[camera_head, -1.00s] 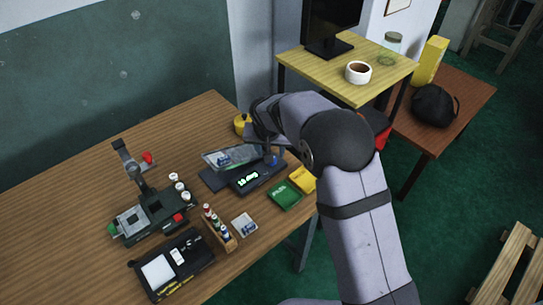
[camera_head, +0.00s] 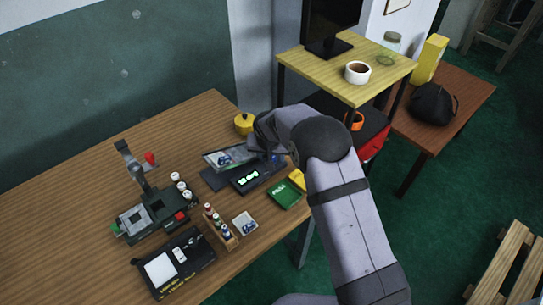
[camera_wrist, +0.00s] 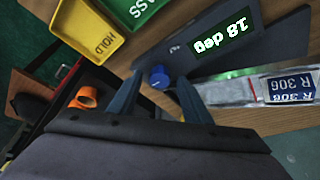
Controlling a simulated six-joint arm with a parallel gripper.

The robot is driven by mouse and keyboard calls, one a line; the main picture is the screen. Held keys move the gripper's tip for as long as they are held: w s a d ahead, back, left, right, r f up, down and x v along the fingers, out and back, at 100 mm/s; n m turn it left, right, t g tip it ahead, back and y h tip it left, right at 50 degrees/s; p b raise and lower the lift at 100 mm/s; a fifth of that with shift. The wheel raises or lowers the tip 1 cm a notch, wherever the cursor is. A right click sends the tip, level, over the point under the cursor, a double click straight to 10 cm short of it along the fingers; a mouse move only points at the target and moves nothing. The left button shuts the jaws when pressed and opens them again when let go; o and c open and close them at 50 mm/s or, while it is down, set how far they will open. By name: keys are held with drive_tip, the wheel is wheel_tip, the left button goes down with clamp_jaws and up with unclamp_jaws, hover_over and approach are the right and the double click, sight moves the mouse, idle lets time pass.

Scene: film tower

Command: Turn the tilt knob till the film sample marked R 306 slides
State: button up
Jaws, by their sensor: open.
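The tilt device (camera_head: 214,180) stands on the wooden desk with its plate raised at a slant. Its display reads 18 deg, upside down in the wrist view (camera_wrist: 224,34). The film sample marked R 306 (camera_wrist: 291,87) lies on the plate, and its blue and white label also shows in the head view (camera_head: 223,158). The blue tilt knob (camera_wrist: 157,72) sits at the device's side. My gripper (camera_wrist: 158,84) is open, with one finger on each side of the knob; I cannot tell whether they touch it. In the head view my arm largely hides the gripper.
A green PASS tray (camera_head: 285,196) and a yellow HOLD tray (camera_wrist: 88,32) stand close to the device. A bottle rack (camera_head: 220,228), a dark instrument (camera_head: 155,215) and a black box (camera_head: 172,262) stand left of them. A yellow pot (camera_head: 243,123) is behind the device.

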drive_tip(key=c, duration=1)
